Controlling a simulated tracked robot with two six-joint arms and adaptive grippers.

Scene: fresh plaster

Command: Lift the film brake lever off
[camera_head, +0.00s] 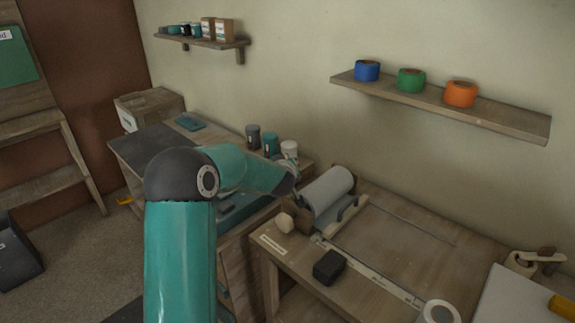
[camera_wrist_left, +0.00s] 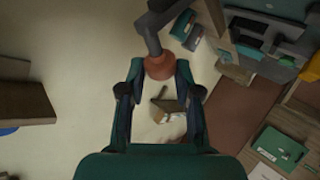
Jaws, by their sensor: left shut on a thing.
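The film roll (camera_head: 327,190) is a pale grey cylinder in a holder at the left end of the wooden bench. My left arm reaches toward it from the left in the head view, its wrist ending just left of the roll. In the left wrist view my left gripper (camera_wrist_left: 160,72) is shut on a reddish-brown grip (camera_wrist_left: 158,66) with a dark grey bar. This appears to be the film brake lever, which I cannot make out in the head view. Whether its far end is seated or free is unclear. My right gripper is not in view.
A black block (camera_head: 329,267) and a white roll (camera_head: 438,312) lie near the bench's front. A cream round knob (camera_head: 284,221) is by the roll holder. Several jars (camera_head: 270,144) stand behind my forearm. A wall shelf (camera_head: 440,103) holds blue, green and orange tape rolls.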

